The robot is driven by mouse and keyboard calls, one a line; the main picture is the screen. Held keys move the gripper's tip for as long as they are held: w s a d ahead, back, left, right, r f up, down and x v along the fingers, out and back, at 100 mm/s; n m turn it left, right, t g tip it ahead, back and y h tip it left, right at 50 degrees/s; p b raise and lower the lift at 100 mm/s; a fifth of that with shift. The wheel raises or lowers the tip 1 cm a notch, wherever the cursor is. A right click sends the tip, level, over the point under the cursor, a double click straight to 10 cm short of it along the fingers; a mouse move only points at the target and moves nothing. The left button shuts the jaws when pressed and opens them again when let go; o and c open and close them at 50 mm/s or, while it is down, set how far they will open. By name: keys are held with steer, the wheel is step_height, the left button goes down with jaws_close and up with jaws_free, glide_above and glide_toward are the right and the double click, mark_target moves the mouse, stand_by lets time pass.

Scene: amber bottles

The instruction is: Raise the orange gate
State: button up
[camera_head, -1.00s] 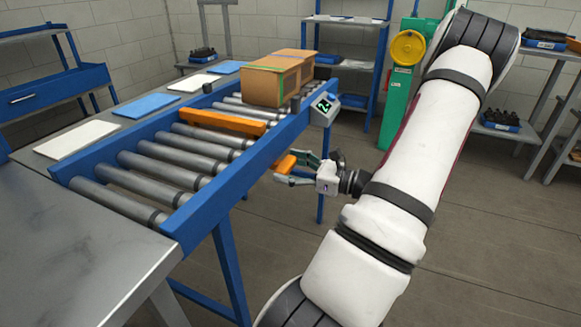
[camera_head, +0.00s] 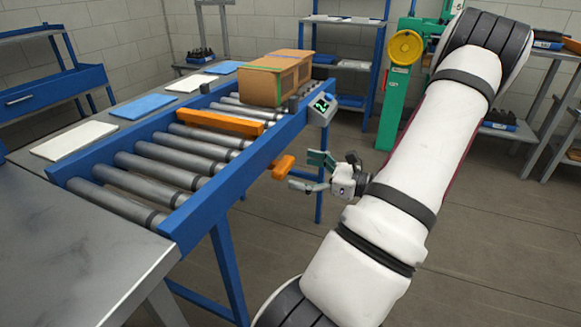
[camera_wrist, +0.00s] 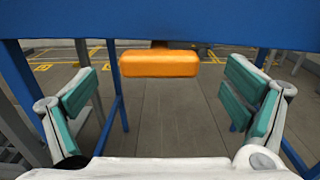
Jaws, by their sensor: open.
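The orange gate (camera_head: 222,122) is a bar lying low across the rollers of the blue conveyor, in front of the cardboard box. An orange handle (camera_head: 283,167) sticks out from the conveyor's near side; it also shows in the wrist view (camera_wrist: 160,64), level and centred between the fingers. My gripper (camera_head: 308,172) is open beside the conveyor, its fingertips just short of the handle in the head view. In the wrist view the fingers with green pads (camera_wrist: 160,105) stand wide apart, and nothing is between the pads. The handle's link to the gate is hidden behind the blue rail.
The cardboard box (camera_head: 274,78) stands on the rollers behind the gate. A small display (camera_head: 322,108) is fixed to the near rail (camera_head: 240,165). A metal table (camera_head: 70,240) is at the near left. Flat blue and white pads lie along the far side.

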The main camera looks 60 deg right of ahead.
steer(key=s, duration=0.7)
steer(key=shift+s+d, duration=0.25)
steer(key=shift+s, duration=0.1)
